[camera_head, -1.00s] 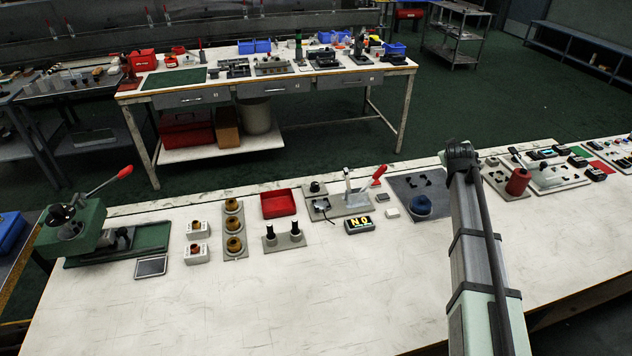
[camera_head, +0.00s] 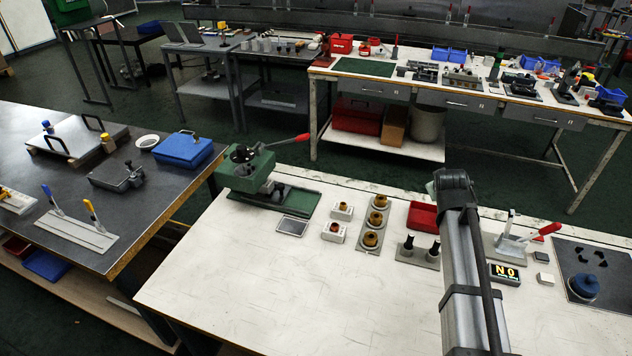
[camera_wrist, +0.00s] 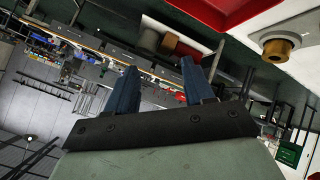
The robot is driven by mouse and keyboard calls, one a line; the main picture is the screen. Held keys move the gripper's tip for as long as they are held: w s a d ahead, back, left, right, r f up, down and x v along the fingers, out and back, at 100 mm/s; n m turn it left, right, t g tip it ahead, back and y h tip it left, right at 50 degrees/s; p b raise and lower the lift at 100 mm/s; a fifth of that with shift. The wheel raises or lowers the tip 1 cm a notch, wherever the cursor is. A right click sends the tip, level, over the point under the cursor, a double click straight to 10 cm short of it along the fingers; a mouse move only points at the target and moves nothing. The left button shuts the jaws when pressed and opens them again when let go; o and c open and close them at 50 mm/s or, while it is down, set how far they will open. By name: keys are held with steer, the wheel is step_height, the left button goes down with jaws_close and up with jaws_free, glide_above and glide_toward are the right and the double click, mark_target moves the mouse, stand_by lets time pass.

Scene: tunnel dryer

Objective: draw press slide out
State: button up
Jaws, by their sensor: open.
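The green press (camera_head: 250,175) with a red-tipped lever (camera_head: 302,137) stands at the left end of the white bench. Its green base (camera_head: 285,205) reaches to the right, and a dark part, perhaps the slide (camera_head: 274,193), sits on it close to the press body. My arm rises at the right of centre in the head view, well to the right of the press, and hides my gripper there. In the wrist view my gripper (camera_wrist: 158,78) shows two blue fingers, spread apart with nothing between them. I cannot make out the press in the wrist view.
A small grey plate (camera_head: 292,226) lies in front of the press base. White blocks (camera_head: 342,210), brass rings on a plate (camera_head: 371,239) and black pegs (camera_head: 434,251) stand between press and arm. A red tray (camera_head: 423,214) is beside my arm. The bench front is clear.

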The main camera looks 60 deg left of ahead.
steer(key=s+a+n+g, duration=0.3)
steer(key=s+a+g, duration=0.2)
steer(key=s+a, duration=1.1)
steer(key=n+g+h, duration=0.3)
steer(key=n+g, duration=0.1)
glide_toward(281, 185)
steer(key=shift+m, duration=0.3)
steer(key=x, duration=0.8)
steer(key=shift+w+f, duration=0.1)
steer(key=shift+f, duration=0.15)
steer(key=shift+c, duration=0.2)
jaws_close()
